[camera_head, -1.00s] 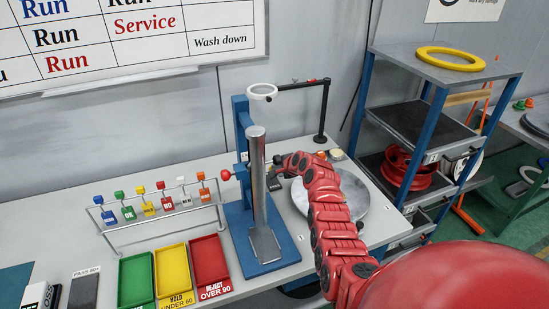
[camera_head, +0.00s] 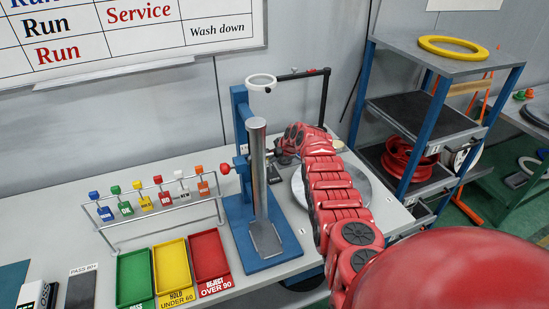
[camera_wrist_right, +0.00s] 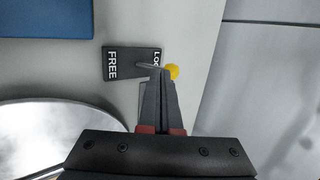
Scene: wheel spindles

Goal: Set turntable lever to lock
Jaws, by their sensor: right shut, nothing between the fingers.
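In the right wrist view a dark label plate (camera_wrist_right: 118,64) lies on the bench, with FREE at its left end and LOCK, partly covered, at its right end. The lever's yellow knob (camera_wrist_right: 173,71) shows at the LOCK end, just right of my fingertips; a thin grey rod runs behind them. My right gripper (camera_wrist_right: 160,74) is shut and empty, its tips overlapping the LOCK end and close beside the knob; contact is unclear. The silver turntable disc (camera_wrist_right: 45,140) is at lower left. In the head view it (camera_head: 371,187) is partly behind my right arm. My left gripper is out of view.
A blue-based press with a steel column (camera_head: 258,180) stands left of my right arm and hides part of the wrist area. Coloured trays (camera_head: 173,270) and a tag rack (camera_head: 160,220) are farther left. A shelf (camera_head: 440,65) stands at right; the wall is behind.

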